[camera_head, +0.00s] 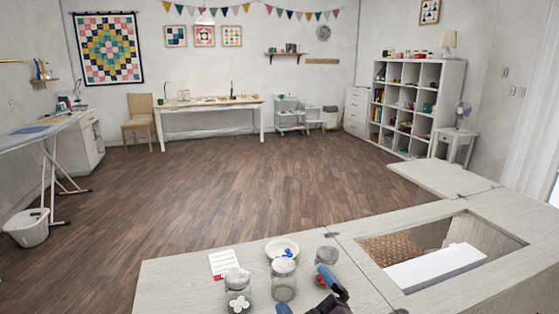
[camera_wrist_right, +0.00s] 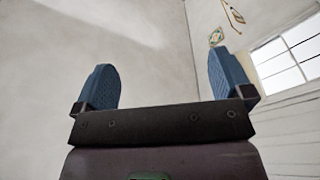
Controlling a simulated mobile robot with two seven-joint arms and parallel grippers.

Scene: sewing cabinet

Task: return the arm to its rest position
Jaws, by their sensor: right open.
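My right gripper (camera_head: 303,289) shows at the bottom edge of the head view, with blue fingers, over the near cabinet top. In the right wrist view the same gripper (camera_wrist_right: 162,68) is open, its two blue fingers wide apart with nothing between them. Most of the right arm is out of the head view. My left gripper is not in view.
The sewing cabinet (camera_head: 185,281) fills the near right, with an open recess holding a white panel (camera_head: 435,267). Jars (camera_head: 284,279), a white dish (camera_head: 282,247) and a red-and-white card (camera_head: 223,263) stand or lie close to the gripper. The wooden floor (camera_head: 220,190) beyond is clear.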

